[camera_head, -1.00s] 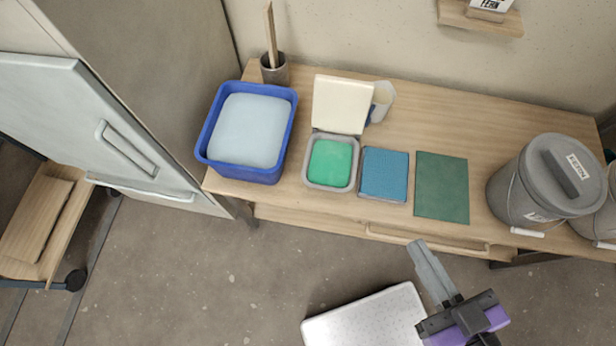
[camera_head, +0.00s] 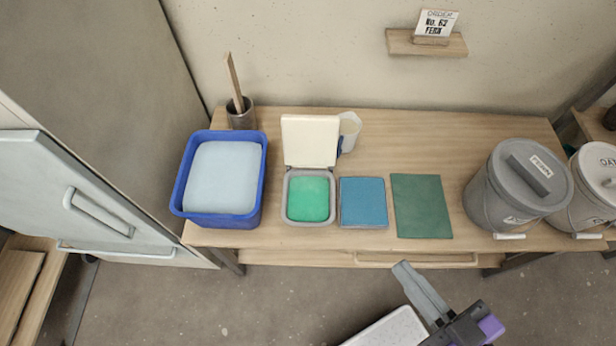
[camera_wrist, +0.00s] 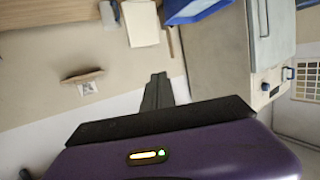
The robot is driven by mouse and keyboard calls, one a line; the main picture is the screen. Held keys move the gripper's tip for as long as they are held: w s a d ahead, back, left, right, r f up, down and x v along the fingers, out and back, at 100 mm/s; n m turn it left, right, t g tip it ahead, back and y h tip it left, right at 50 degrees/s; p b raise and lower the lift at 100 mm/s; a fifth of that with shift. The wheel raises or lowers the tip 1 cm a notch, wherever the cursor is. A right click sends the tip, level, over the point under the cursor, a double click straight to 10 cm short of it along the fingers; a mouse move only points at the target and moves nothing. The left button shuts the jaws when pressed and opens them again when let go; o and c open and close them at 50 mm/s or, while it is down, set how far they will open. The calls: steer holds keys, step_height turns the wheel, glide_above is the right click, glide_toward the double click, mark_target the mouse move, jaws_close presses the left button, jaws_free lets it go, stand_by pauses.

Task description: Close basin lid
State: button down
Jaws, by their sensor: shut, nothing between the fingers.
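The basin (camera_head: 288,217) is a small grey square tub with green glaze (camera_head: 308,198) inside, on the wooden table. Its cream lid (camera_head: 310,141) stands open, hinged up at the basin's back edge. The lid also shows in the wrist view (camera_wrist: 141,23), near the top. My gripper (camera_head: 402,266) is shut and empty, in front of the table's front edge, to the right of and nearer than the basin. In the wrist view my gripper (camera_wrist: 158,80) shows its fingers together with nothing between them.
A blue tub (camera_head: 262,180) stands left of the basin. A blue sponge-like block (camera_head: 363,202) and a green mat (camera_head: 421,206) lie to its right. A white pitcher (camera_head: 350,131) stands behind the lid's right edge. Grey lidded buckets (camera_head: 490,200) stand at right.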

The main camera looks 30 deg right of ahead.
steer(key=w+d+f+m+t+h+b, duration=0.1)
steer(key=w, duration=1.7)
steer(key=w+d+f+t+b, duration=0.1)
steer(key=w+d, duration=0.1)
steer(key=w, duration=1.6)
steer(key=w+d+r+m+g+h, duration=0.1)
steer(key=w+d+r+g, duration=0.15)
steer(key=w, duration=0.75)
steer(key=w+d+r+m+g, duration=0.1)
steer(key=w+d+m+g, duration=0.15)
steer(key=w, duration=0.85)
steer(key=s+f+m+g+p, duration=0.1)
steer(key=s+f+g, duration=0.3)
steer(key=f, duration=0.4)
steer(key=s+d+f+g+p, duration=0.1)
steer(key=s+f+g, duration=0.3)
steer(key=f, duration=0.4)
steer(key=shift+m+g, duration=0.3)
steer(key=shift+m, duration=0.05)
